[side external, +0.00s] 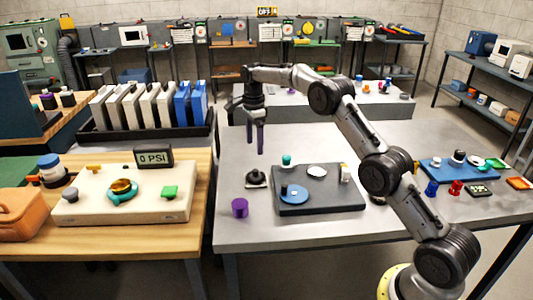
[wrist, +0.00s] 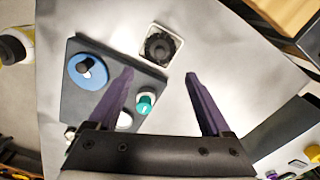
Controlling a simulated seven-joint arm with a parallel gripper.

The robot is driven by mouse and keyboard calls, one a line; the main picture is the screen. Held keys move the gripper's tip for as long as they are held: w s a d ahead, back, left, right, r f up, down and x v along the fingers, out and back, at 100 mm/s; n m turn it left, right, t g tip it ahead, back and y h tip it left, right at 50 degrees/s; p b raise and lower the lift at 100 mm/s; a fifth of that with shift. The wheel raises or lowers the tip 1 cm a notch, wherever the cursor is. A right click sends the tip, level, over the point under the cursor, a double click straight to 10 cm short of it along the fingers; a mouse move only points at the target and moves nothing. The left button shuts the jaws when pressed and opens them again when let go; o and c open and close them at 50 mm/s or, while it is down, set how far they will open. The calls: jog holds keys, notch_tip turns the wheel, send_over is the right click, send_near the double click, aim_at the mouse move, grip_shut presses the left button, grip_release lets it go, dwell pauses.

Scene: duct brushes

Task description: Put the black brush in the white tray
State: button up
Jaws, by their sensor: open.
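My gripper (side external: 255,150) is open and empty, pointing down above the grey bench at the left of the dark board. In the wrist view its two purple fingers (wrist: 159,75) stand wide apart. A dark round item with a knob (side external: 256,178), possibly the black brush, is on the bench below the fingers. In the wrist view this dark item (wrist: 159,46) lies within a pale square outline, just beyond the fingertips and not between them. That square may be the white tray; I cannot tell surely. Another black knob-like piece (wrist: 85,66) sits on a blue disc (wrist: 97,76).
A purple cup (side external: 240,208) stands at the bench's front left. A blue board (side external: 445,171) with small items is right.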

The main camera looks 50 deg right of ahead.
jog(key=s+a+r+n+t, duration=0.2)
jog(key=s+a+r+n, duration=0.35)
jog(key=s+r, duration=0.4)
jog(key=s+a+r+n+t, duration=0.1)
jog(key=s+a+r+n, duration=0.4)
jog(key=s+r, duration=0.45)
jog(key=s+a+f+n+t, duration=0.1)
jog(key=s+n, duration=0.3)
jog(key=s, duration=0.4)
jog(key=s+a+f+n, duration=0.1)
jog(key=s+f+n, duration=0.2)
jog(key=s, duration=0.4)
jog(key=s+a+f+n+t, duration=0.1)
jog(key=s+a+f+n, duration=0.1)
jog(key=s+n, duration=0.3)
jog(key=s, duration=0.3)
jog(key=shift+s+f+t, duration=0.25)
jog(key=shift+s+t, duration=0.05)
jog(key=shift+s, duration=0.05)
